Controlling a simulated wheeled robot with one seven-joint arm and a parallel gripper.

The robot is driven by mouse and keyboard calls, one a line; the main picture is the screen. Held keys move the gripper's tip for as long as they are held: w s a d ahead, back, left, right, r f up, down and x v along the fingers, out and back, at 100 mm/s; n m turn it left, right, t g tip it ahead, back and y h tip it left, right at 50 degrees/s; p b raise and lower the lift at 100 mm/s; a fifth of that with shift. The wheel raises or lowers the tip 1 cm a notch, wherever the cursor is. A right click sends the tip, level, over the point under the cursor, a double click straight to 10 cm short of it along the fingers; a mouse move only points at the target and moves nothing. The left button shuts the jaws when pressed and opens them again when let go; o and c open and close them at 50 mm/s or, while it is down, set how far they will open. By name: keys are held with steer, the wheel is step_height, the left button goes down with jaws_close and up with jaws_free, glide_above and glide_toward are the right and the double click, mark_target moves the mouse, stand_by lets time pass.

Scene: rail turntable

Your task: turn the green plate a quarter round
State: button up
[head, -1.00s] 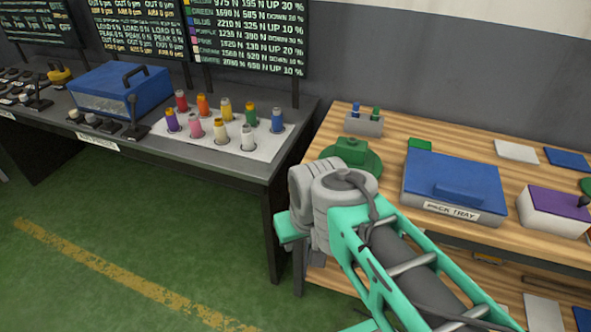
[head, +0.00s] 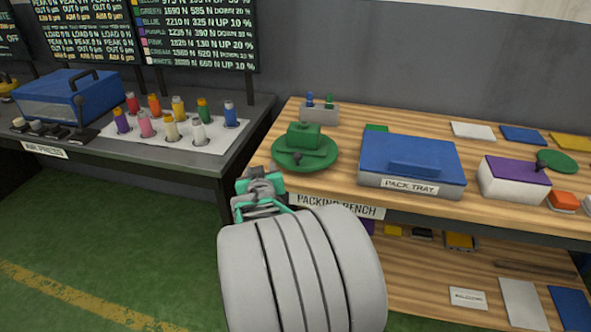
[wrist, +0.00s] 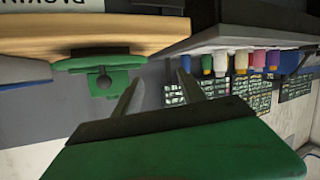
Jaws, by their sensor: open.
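The green plate (head: 290,165) is a round disc on the left end of the packing bench. A green block (head: 304,137) stands on it, with a small dark knob (head: 323,155) at its front. In the upside-down wrist view the plate (wrist: 90,64) shows edge-on at the bench edge, with the block (wrist: 122,84) on it. My gripper (wrist: 157,77) is open, its two grey fingers apart with nothing between them. In the head view the arm's end (head: 260,188) is in front of and left of the plate, apart from it; its fingers are hard to make out there.
Behind the plate is a grey holder (head: 320,114) with blue and green pegs. The blue pack tray (head: 435,155) stands to the right. The dark table (head: 225,158) at left carries several coloured bobbins, with a gap before the bench (head: 350,180).

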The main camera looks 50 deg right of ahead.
mark_target(298, 159)
steer(key=s+d+h, duration=0.1)
steer(key=s+d, duration=0.1)
steer(key=s+d+m+h+b, duration=0.1)
steer(key=s+d, duration=0.1)
steer(key=d, duration=0.1)
steer(key=s+d+f+h, duration=0.1)
steer(key=s+d+h, duration=0.1)
steer(key=d, duration=0.1)
steer(key=shift+d, duration=0.15)
steer(key=shift+d+r+h, duration=0.2)
steer(key=shift+d+h, duration=0.1)
steer(key=x, duration=0.7)
steer(key=shift+w, duration=0.25)
steer(key=shift+c, duration=0.5)
jaws_close()
